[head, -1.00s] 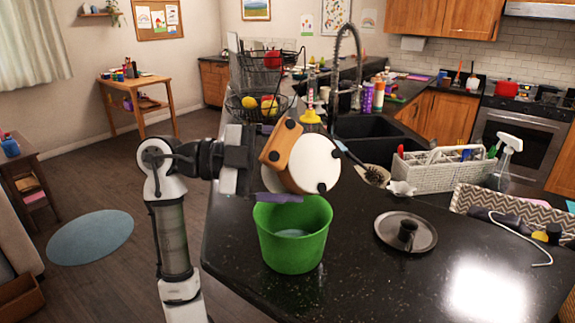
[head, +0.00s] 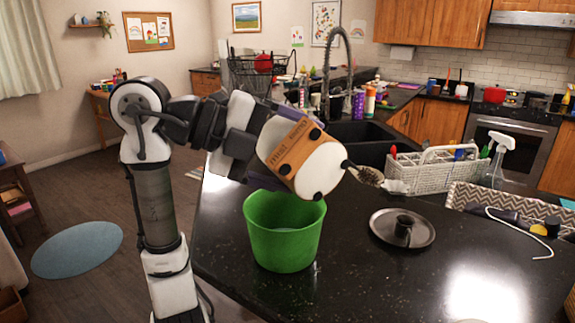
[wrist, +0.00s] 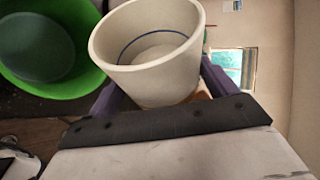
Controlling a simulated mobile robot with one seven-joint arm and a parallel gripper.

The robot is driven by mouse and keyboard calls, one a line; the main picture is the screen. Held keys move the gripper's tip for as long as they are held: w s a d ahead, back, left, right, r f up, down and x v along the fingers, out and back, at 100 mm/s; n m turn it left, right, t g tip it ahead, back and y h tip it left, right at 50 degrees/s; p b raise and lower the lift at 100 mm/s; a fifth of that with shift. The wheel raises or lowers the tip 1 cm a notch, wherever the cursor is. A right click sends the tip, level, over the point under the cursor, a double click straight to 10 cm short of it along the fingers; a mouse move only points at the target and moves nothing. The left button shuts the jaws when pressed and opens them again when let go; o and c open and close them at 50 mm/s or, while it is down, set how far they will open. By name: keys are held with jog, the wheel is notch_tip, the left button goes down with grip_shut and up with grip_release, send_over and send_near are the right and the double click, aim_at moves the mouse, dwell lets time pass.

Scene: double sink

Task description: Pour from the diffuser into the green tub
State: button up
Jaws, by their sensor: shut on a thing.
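The diffuser (head: 305,162) is a white round body with a wooden, lettered band and black feet. It is tilted in the air above the green tub. My gripper (head: 270,148) is shut on it, with purple fingers at its sides. In the wrist view the diffuser (wrist: 150,75) shows an open white inside with a blue line, between my gripper's fingers (wrist: 163,88). The green tub (head: 283,240) stands upright on the dark counter below; it also shows at the left of the wrist view (wrist: 88,78). I cannot see any liquid flowing.
A round metal dish (head: 385,235) with a central holder lies right of the tub. A brush (head: 366,175), a grey caddy (head: 435,172), a spray bottle (head: 497,160) and a patterned basket (head: 480,196) stand behind and right. The front counter is clear.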

notch_tip(320, 180, up, 3)
jog(key=m+t+y, duration=0.1)
jog(key=m+t, duration=0.1)
jog(key=shift+r+m+y, duration=0.1)
jog(key=shift+m+y, duration=0.3)
notch_tip(320, 180, up, 2)
jog(key=shift+m+t+y+p, duration=0.3)
jog(key=shift+m+t+y, duration=0.4)
jog(key=shift+m+t, duration=0.35)
notch_tip(320, 180, up, 2)
jog(key=shift+s+m+t+y, duration=0.1)
jog(key=shift+m+t+y, duration=0.3)
jog(key=shift+m+t, duration=0.45)
notch_tip(320, 180, up, 3)
jog(key=m+t+y, duration=0.1)
jog(key=m+t, duration=0.2)
